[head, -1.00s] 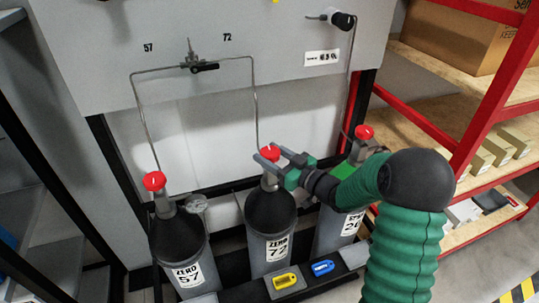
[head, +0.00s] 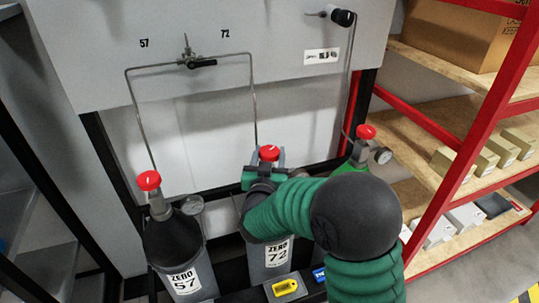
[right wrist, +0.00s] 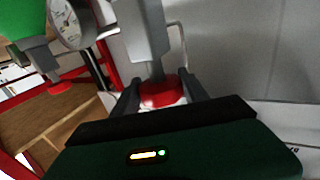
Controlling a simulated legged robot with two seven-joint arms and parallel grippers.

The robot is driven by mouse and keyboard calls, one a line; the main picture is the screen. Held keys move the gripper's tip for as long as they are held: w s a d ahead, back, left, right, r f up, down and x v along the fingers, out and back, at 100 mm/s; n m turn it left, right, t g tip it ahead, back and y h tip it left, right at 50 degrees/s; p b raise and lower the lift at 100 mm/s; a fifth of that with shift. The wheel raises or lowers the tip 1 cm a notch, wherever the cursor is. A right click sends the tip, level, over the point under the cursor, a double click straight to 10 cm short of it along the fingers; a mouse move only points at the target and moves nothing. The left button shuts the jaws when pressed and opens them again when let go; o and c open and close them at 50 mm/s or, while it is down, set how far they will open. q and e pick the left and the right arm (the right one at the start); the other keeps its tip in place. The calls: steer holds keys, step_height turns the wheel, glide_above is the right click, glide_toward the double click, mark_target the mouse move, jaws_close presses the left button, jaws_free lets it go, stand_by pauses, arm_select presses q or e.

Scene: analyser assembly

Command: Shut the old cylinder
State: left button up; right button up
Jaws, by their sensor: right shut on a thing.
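Three gas cylinders stand in a row below a grey wall panel. The middle one, labelled ZERO 72 (head: 277,255), has a red valve knob (head: 269,152). My right gripper (head: 268,160) is shut on that red knob. The right wrist view also shows the red knob (right wrist: 160,93) between the two dark fingers. The left cylinder, labelled ZERO 57 (head: 175,245), has its own red knob (head: 148,181). The third cylinder's red knob (head: 365,132) shows at the right, its body mostly hidden by my right arm. My left gripper is not in view.
A pipe with a black-handled valve (head: 197,62) links the positions marked 57 and 72. Gauges (head: 382,155) sit beside the valves. Yellow (head: 285,287) and blue tags lie in front. A red-framed shelf (head: 470,150) with boxes stands at right.

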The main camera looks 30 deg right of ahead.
steer(key=m+g+h+p, duration=0.1)
steer(key=g, duration=0.1)
steer(key=m+g+h+p, duration=0.1)
steer(key=m+h, duration=0.1)
steer(key=m+g+h+p, duration=0.1)
steer(key=g, duration=0.1)
steer(key=shift+w+a+r+g+p, duration=0.1)
steer(key=shift+r+g+p, duration=0.2)
steer(key=shift+r+p, duration=0.1)
steer(key=m+g+h+p, duration=0.2)
steer(key=m+g, duration=0.2)
steer(key=g, duration=0.1)
steer(key=shift+f+p, duration=0.1)
steer(key=shift+p, duration=0.2)
steer(key=m+g, duration=0.1)
steer(key=g, duration=0.1)
steer(key=m+g, duration=0.2)
steer(key=shift+f+g, duration=0.2)
steer(key=shift+g, duration=0.2)
steer(key=shift+m+g, duration=1.2)
steer(key=shift+g, duration=0.6)
steer(key=shift+r+m+g+y, duration=0.15)
steer(key=shift+m+g+y, duration=0.4)
steer(key=shift+g, duration=0.25)
steer(key=shift+r, duration=0.1)
steer(key=o, duration=1.4)
steer(key=shift+f, duration=0.2)
steer(key=shift+c, duration=0.2)
